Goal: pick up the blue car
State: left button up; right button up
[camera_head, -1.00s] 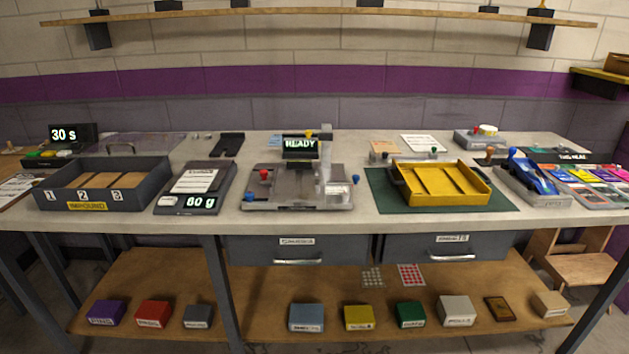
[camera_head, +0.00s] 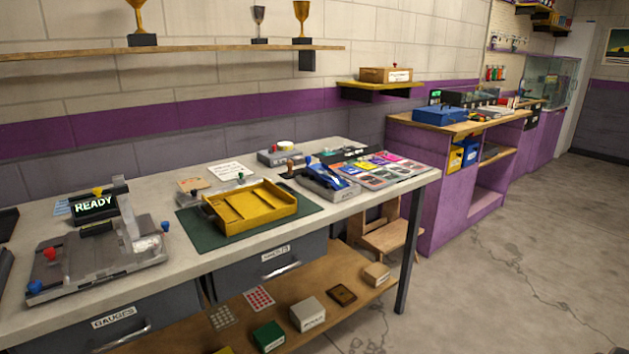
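A blue car (camera_head: 326,177) sits in a grey cradle (camera_head: 340,193) near the right end of the long workbench. It lies between the yellow tray and a board of coloured panels. Neither of my grippers shows in the head view.
The workbench (camera_head: 372,207) also bears a yellow tray (camera_head: 250,221) on a green mat, a grey fixture (camera_head: 85,262) with a READY display and coloured panels (camera_head: 376,167). A wooden stool (camera_head: 385,236) stands below its right end. A purple counter (camera_head: 438,181) stands beyond. Floor at right is clear.

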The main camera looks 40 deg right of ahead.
aim_at(320, 172)
jog(key=i+l+z, duration=0.35)
jog(key=l, duration=0.15)
jog(key=i+l+z, duration=0.2)
jog(key=l+z, duration=0.15)
jog(key=l, duration=0.1)
